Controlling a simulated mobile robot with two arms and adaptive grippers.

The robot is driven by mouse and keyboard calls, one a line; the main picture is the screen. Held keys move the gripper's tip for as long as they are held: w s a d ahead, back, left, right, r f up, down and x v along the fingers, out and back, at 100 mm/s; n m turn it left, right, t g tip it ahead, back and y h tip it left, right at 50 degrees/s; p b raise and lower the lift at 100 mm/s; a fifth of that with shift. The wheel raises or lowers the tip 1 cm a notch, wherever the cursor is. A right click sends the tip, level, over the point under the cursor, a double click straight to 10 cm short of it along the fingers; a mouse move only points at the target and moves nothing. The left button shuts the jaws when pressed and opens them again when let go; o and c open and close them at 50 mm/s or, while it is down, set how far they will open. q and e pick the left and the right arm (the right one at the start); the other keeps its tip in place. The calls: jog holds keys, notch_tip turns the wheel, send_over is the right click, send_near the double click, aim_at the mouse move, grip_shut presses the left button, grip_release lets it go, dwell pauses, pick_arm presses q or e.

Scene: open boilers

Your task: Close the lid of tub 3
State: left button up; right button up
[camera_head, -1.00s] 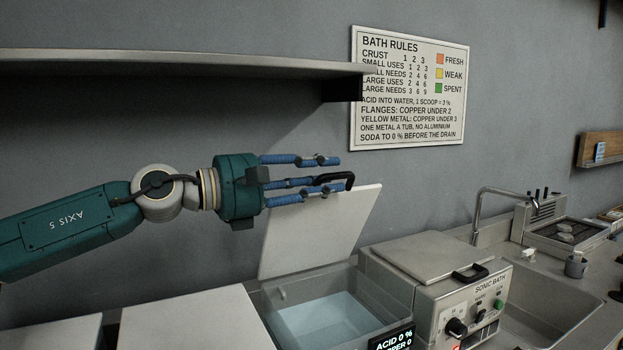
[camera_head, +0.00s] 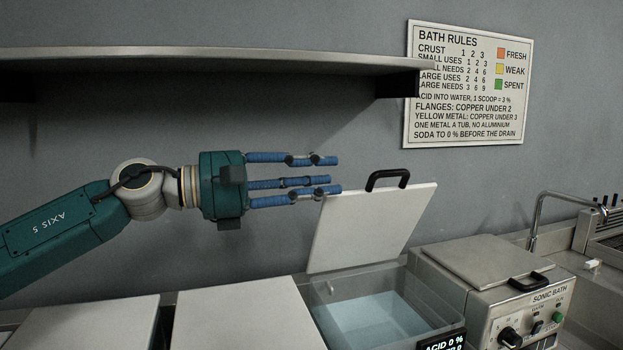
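The open tub (camera_head: 322,300) holds clear bluish liquid, with a display (camera_head: 441,341) at its front reading ACID 0 %. Its pale lid (camera_head: 372,228) stands raised, leaning back, with a black handle (camera_head: 387,178) on its top edge. I see no tub number. My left gripper (camera_head: 325,175) has its blue fingers spread apart and empty, pointing right. Its fingertips are near the lid's upper left corner, left of the handle; whether they touch the lid I cannot tell. My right gripper is not in view.
Two shut pale lids (camera_head: 250,318) lie to the left of the open tub. The sonic bath (camera_head: 488,262) stands close on its right, with a tap (camera_head: 540,215) beyond. A shelf (camera_head: 210,60) overhangs my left arm. A rules sign (camera_head: 468,84) hangs on the wall.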

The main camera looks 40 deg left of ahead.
pick_arm(q)
jog(key=shift+s+a, duration=0.25)
jog(key=shift+s, duration=0.3)
